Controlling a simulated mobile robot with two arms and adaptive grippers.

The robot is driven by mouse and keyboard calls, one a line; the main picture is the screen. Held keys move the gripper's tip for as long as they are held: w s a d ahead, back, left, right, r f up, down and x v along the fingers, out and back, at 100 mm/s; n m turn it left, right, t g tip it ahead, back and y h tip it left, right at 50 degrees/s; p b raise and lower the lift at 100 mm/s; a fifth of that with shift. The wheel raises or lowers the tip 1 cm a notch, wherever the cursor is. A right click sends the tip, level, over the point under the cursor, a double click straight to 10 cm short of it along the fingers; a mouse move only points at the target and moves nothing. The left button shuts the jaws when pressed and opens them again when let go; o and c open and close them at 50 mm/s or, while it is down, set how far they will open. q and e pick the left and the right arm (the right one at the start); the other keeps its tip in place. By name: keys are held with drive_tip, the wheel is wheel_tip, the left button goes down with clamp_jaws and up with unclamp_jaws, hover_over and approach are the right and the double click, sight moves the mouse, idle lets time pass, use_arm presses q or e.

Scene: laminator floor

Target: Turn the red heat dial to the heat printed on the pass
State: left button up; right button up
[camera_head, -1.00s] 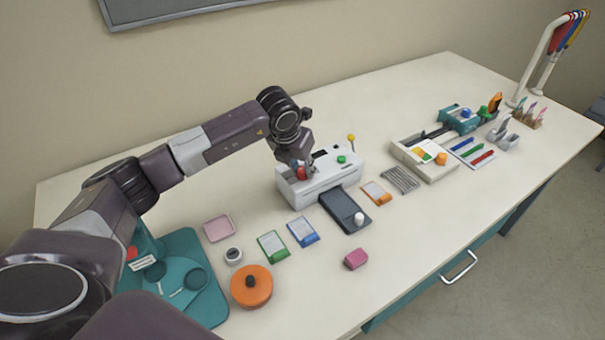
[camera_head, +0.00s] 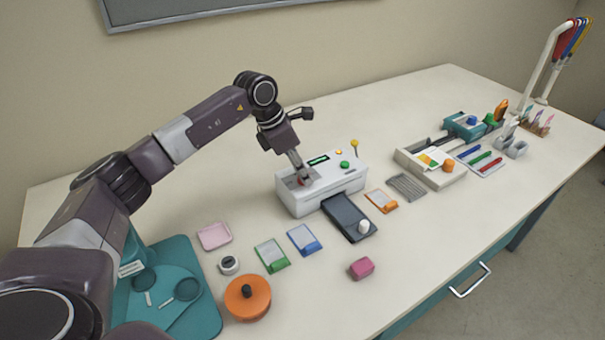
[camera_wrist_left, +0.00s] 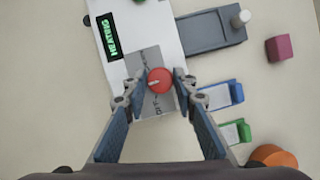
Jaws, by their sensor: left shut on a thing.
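The white laminator (camera_head: 345,183) stands mid-table with a lit green display (camera_head: 318,160), which also shows in the left wrist view (camera_wrist_left: 110,36) with lettering resembling "HEATING". The red heat dial (camera_wrist_left: 159,80) sits on a grey plate on its top, with a pale pointer mark; the plate's scale is too small to read. My left gripper (camera_head: 302,181) points down at the dial, its fingertips shut around the dial's sides. Green (camera_head: 271,256), blue (camera_head: 304,240) and orange (camera_head: 381,201) edged cards lie in front; their print is unreadable, and I cannot tell which is the pass.
A dark tray (camera_head: 345,215) with a white knob sits before the laminator. A cream trimmer (camera_head: 430,168) stands right. A yellow-tipped lever (camera_head: 354,147) rises from the laminator.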

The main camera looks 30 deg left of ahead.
idle(0.4)
use_arm(q)
drive_tip(key=o, duration=1.2)
drive_tip(key=shift+c, duration=0.2)
drive_tip(key=v, duration=1.2)
drive_tip(key=shift+a, duration=0.15)
